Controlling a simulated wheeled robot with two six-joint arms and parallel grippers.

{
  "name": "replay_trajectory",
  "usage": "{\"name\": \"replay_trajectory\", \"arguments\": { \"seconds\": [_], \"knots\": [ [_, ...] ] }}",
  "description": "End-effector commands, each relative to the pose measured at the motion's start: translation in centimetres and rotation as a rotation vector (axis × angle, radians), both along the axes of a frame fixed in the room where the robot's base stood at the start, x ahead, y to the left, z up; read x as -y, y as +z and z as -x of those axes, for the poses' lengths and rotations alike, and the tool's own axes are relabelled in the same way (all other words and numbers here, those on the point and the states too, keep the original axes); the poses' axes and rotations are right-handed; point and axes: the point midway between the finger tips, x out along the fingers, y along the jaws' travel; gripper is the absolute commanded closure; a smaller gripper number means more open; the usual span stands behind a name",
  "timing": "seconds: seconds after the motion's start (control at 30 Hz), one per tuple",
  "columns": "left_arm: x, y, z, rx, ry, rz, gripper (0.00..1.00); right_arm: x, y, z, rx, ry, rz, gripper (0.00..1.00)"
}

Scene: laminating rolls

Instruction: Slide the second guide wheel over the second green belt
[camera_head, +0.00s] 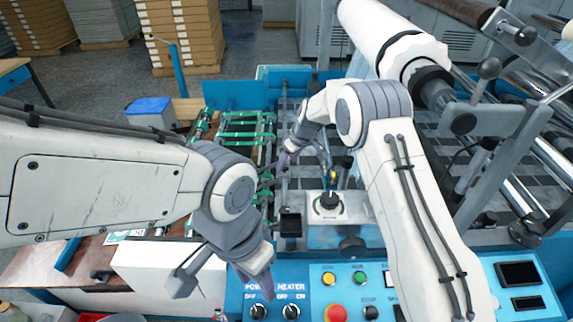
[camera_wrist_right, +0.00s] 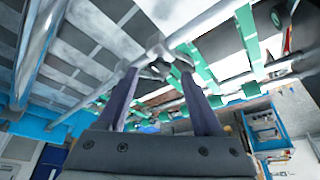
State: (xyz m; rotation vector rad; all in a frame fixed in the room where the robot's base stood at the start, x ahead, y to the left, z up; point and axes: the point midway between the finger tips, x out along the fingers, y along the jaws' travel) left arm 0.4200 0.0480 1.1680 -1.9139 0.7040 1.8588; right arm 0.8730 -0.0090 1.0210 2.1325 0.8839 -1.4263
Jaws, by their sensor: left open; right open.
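The green belts (camera_head: 245,135) run across the machine bed left of centre in the camera_head view. Green belts (camera_wrist_right: 248,38) also show at the upper right of the right wrist view. My right gripper (camera_wrist_right: 158,76) is open, its two fingers either side of small metal parts (camera_wrist_right: 157,48) on a rod. Which of these is the second guide wheel I cannot tell. In the camera_head view my right gripper (camera_head: 287,152) is at the belts' right edge, partly hidden by its own arm. My left gripper (camera_head: 262,278) is open and empty above the control panel.
The blue control panel (camera_head: 440,285) with knobs and buttons lies along the front. A grey box with a black knob (camera_head: 328,203) stands behind it. A large white roll (camera_head: 385,35) and metal rollers (camera_head: 490,140) crowd the right side. Metal rods cross near my right gripper.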

Motion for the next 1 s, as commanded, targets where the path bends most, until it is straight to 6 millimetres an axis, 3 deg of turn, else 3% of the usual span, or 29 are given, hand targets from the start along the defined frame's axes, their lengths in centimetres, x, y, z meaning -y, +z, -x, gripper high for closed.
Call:
{"name": "replay_trajectory", "arguments": {
  "seconds": [0.4,0.6,0.87,1.0],
  "knots": [
    [0.0,-2.8,0.0,0.000,-0.002,0.000,0.50,2.1,6.8,2.0,0.003,-0.001,0.000,0.32],
    [0.0,-3.0,0.0,0.000,-0.002,0.000,0.50,2.4,8.0,2.4,0.001,0.001,0.001,0.32],
    [0.0,-2.9,0.0,0.000,-0.002,0.000,0.50,2.4,8.1,2.4,0.000,0.000,0.000,0.32],
    [0.0,-2.9,0.0,0.000,-0.002,0.000,0.50,1.4,9.0,4.0,-0.014,-0.001,0.001,0.32]
  ]
}}
